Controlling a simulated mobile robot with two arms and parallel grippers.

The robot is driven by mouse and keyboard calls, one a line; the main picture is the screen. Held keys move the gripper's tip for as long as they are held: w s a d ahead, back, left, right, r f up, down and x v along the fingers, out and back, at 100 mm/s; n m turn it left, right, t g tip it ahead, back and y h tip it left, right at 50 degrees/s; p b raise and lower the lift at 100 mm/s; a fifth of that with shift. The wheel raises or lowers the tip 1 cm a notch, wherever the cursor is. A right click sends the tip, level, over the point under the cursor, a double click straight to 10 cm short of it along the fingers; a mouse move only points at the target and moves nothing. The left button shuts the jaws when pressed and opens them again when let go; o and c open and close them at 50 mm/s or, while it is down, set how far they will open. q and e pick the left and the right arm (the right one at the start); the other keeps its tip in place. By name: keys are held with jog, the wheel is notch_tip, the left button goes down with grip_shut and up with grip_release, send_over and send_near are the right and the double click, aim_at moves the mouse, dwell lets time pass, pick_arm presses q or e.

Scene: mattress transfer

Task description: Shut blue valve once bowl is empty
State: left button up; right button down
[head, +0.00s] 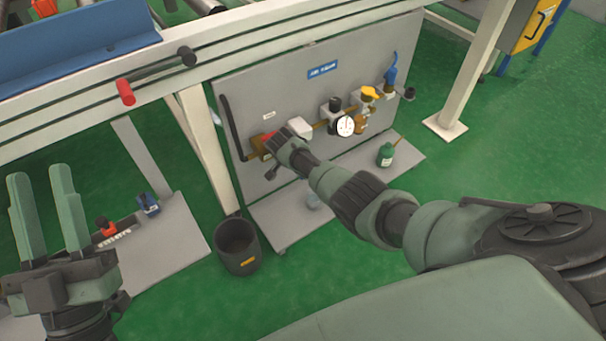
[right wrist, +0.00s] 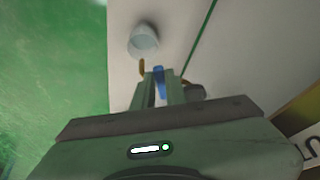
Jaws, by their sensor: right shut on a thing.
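In the right wrist view a blue valve handle (right wrist: 159,82) stands between the fingers of my right gripper (right wrist: 160,78), which is shut on it. A small brass pipe end (right wrist: 141,68) is just to its left. A pale round cup (right wrist: 143,40) stands on the grey base plate beyond the fingertips; its contents are not clear. In the head view my right arm reaches to the left part of the grey panel (head: 250,100), and the arm hides the fingers. The filter bowl and its level cannot be made out. My left gripper (head: 40,172) is open and empty at the left.
The panel carries a pressure gauge (head: 345,126), a yellow handle (head: 369,92) and another blue lever (head: 391,72). A green bottle (head: 386,155) stands on the base plate. A black bucket (head: 237,247) is on the green floor beside a white post (head: 206,150).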

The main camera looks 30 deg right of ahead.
pick_arm(q)
jog(key=shift+s+r, duration=0.1)
pick_arm(e)
jog(key=shift+w, duration=0.1)
jog(key=c, duration=1.4)
grip_release()
jog(key=shift+c, duration=0.2)
jog(key=shift+r, duration=0.1)
